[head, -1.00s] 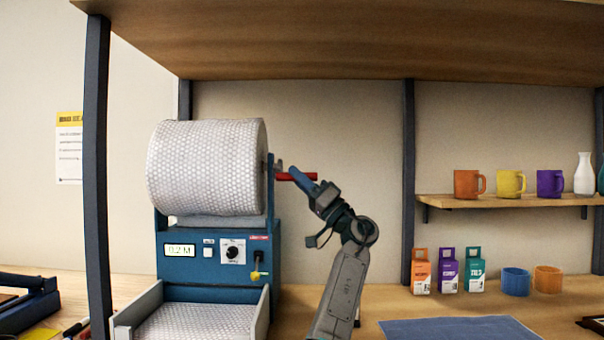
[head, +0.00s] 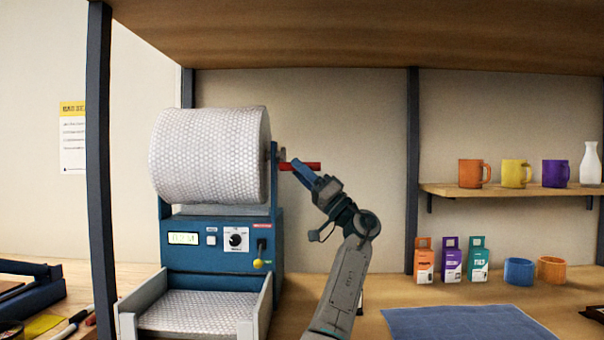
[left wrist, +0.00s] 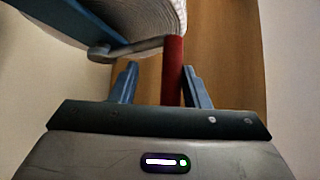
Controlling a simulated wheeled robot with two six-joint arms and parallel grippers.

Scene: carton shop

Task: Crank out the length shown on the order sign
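The blue dispenser (head: 188,262) carries a big bubble-wrap roll (head: 210,155). Its display (head: 184,238) is blurred and seems to read 0.2 M. Bubble wrap (head: 195,312) lies in the front tray (head: 262,308). The red crank handle (head: 308,166) sticks out right of the roll. My left gripper (head: 299,168) is at this handle. In the left wrist view, the handle (left wrist: 173,72) stands between its open fingers, close to the right finger, with a gap at the left one. My right gripper is out of view. No readable order sign shows.
A yellow-headed sheet (head: 73,138) hangs on the left wall, its text unreadable. A dark post (head: 100,180) stands left of the dispenser. Right are small boxes (head: 451,260), a blue mat (head: 465,324) and a shelf (head: 520,190) with mugs. A wooden board (head: 350,35) spans overhead.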

